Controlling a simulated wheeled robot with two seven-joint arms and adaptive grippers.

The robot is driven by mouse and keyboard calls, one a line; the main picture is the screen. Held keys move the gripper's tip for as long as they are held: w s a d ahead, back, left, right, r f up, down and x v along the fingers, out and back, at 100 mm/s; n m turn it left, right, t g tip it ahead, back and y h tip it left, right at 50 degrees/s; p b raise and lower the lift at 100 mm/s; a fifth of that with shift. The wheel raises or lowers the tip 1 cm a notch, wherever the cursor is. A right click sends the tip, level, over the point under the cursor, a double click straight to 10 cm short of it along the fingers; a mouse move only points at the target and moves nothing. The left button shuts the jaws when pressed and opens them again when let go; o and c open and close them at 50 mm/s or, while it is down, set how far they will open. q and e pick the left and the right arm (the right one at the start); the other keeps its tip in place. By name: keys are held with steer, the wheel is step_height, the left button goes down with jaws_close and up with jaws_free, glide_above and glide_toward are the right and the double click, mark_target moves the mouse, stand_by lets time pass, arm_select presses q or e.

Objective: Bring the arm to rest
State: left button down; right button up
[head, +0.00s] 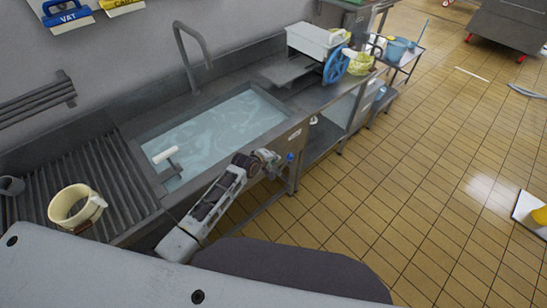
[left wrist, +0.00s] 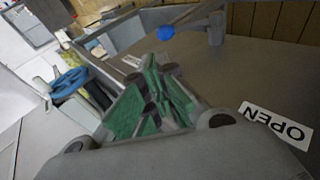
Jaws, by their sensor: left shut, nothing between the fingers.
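My left gripper (head: 269,160) is at the end of my left arm, beyond the front edge of the sink unit in the head view. It is near a blue knob (head: 290,157) on the front of the unit. In the left wrist view the gripper (left wrist: 158,98) shows its fingers together with green parts, holding nothing. The blue knob also shows there (left wrist: 166,32), beyond the fingertips and apart from them. My right gripper is not in view.
The steel sink (head: 145,160) holds cloudy water and a white-ended tool (head: 165,155). A cream jug (head: 76,207) stands on the ribbed drainboard (head: 130,190). A blue wheel (head: 336,64) and white box (head: 316,38) are farther right. The tiled floor (head: 420,170) at right is mostly clear.

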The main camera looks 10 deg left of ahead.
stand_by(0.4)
arm_select(q)
steer(key=s+a+f+m+g+y, duration=0.1)
steer(key=s+a+f+m, duration=0.15)
steer(key=s+f, duration=0.6)
steer(key=s+a+f+m+g+y+b, duration=0.1)
steer(key=s+a+f+m+g, duration=0.3)
steer(key=f, duration=0.7)
steer(key=s+a+f+n+t+y, duration=0.1)
steer(key=s+a+f, duration=0.1)
steer(key=s+f, duration=0.6)
steer(key=s+a+f+m+g, duration=0.1)
steer(key=s+f, duration=0.5)
steer(key=s, duration=0.6)
steer(key=s+a+f+m+g+b, duration=0.1)
steer(key=s+a+f+m+g, duration=0.1)
steer(key=s, duration=1)
steer(key=s+a+f+m+g+y, duration=0.1)
steer(key=s+a+f+m, duration=0.2)
steer(key=s+f, duration=0.6)
steer(key=s+m, duration=0.2)
steer(key=s, duration=0.1)
steer(key=shift+a+f, duration=0.3)
